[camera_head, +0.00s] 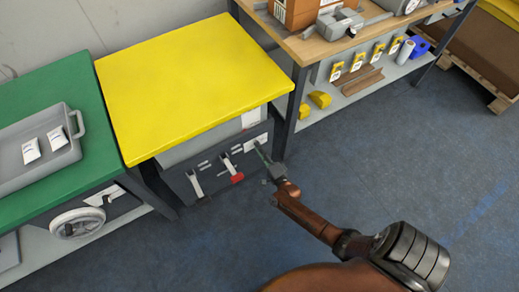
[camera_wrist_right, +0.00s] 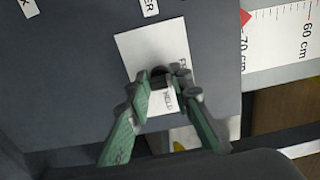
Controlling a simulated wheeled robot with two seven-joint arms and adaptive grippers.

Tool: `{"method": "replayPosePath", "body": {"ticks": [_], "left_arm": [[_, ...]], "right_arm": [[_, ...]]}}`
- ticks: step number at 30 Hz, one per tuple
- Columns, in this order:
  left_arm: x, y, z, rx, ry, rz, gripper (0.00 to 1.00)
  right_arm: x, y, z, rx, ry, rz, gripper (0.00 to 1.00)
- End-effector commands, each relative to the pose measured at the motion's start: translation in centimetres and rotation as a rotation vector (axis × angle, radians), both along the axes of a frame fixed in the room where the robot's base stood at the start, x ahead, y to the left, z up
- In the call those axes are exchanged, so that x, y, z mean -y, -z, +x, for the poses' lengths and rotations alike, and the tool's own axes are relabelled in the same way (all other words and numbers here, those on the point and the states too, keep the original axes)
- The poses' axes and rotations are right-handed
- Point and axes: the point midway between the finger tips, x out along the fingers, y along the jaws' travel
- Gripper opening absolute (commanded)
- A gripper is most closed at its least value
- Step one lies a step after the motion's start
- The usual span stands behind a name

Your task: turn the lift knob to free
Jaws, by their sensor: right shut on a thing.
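The lift knob (camera_wrist_right: 157,74) is a small dark knob on a white plate (camera_wrist_right: 135,48) in the right wrist view. The plate carries small lettering; one word looks like "HELD", and another along its right side is only partly legible. My right gripper (camera_wrist_right: 164,93) has its green fingers on either side of the knob and is shut on it. In the head view the gripper (camera_head: 264,158) reaches the white plate (camera_head: 255,141) at the right end of the dark front panel (camera_head: 211,182), and the knob is mostly hidden there. My left gripper is out of view.
The panel sits under a yellow-topped bench (camera_head: 190,80). Two pale levers and a red handle (camera_head: 237,177) are left of my gripper. A black table leg (camera_head: 291,115) stands close on the right. A green table (camera_head: 85,140) is at left. The blue floor in front is clear.

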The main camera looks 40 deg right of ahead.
Motion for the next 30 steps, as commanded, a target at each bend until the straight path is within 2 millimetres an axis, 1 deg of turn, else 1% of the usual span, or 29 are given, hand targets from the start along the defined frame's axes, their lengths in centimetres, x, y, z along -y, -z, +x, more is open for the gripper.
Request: {"method": "replayPosePath", "body": {"ticks": [5, 6, 13, 20, 23, 26, 30], "left_arm": [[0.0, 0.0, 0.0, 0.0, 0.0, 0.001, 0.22], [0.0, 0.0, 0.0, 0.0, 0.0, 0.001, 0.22], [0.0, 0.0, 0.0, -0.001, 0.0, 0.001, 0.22], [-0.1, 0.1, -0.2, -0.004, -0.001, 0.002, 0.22], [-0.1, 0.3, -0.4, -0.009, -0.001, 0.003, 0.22], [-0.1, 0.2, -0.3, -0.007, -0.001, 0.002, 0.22], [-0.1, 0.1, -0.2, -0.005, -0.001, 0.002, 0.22]], "right_arm": [[0.0, 0.2, -0.1, -0.003, -0.001, 0.001, 0.0], [0.0, 0.2, -0.1, -0.003, -0.001, 0.001, 0.21], [0.0, 0.1, 0.0, -0.002, 0.0, 0.001, 0.36], [0.0, 0.1, 0.0, -0.001, 0.0, 0.001, 0.37], [-0.1, 0.1, -0.3, -0.002, 0.0, 0.001, 0.37], [-0.3, 0.2, -1.3, -0.002, 0.0, 0.003, 0.37], [-0.9, 0.2, -3.8, -0.003, 0.001, 0.003, 0.37]]}}
